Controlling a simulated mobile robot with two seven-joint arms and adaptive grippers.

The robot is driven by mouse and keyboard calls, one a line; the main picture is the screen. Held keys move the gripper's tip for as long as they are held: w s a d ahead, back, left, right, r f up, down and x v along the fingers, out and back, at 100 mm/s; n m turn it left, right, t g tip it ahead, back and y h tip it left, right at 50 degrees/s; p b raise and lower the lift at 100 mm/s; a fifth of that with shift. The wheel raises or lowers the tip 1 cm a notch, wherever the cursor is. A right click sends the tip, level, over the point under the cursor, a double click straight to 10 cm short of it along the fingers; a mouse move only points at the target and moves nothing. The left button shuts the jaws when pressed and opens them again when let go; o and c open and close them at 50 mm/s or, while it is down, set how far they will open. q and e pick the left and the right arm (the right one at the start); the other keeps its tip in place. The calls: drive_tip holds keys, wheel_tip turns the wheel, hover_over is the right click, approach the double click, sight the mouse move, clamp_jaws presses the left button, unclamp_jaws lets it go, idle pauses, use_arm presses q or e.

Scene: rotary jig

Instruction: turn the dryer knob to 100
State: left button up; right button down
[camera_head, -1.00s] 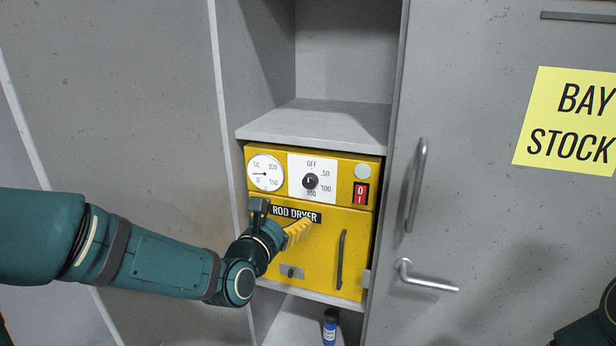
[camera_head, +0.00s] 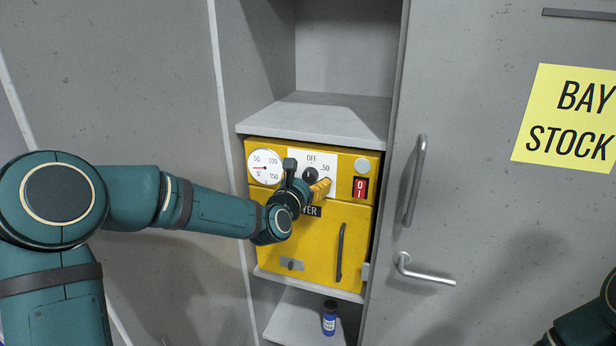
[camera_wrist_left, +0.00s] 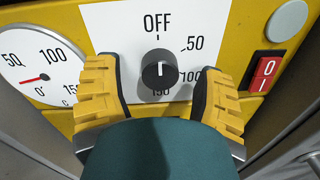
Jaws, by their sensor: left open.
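The dryer knob (camera_head: 309,174) is a round dark knob on a white plate on the yellow rod dryer (camera_head: 275,238). In the left wrist view the knob (camera_wrist_left: 160,72) has a white mark that points up at OFF. The 50 is at its upper right, the 100 at its right, partly covered by a finger, and the 150 below it. My left gripper (camera_head: 310,184) is in front of the plate. Its yellow fingers (camera_wrist_left: 100,90) are open, one on each side of the knob, with gaps on both sides. My right gripper is out of view.
A round gauge (camera_head: 264,167) with a red needle is left of the plate. A red 0/1 switch (camera_head: 360,188) is to the right. A grey shelf (camera_head: 315,118) is above the dryer. A cabinet door handle (camera_head: 416,180) stands out at the right. A blue bottle (camera_head: 329,318) stands below.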

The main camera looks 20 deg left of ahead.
use_arm(q)
drive_tip(key=shift+w, duration=0.3)
clamp_jaws()
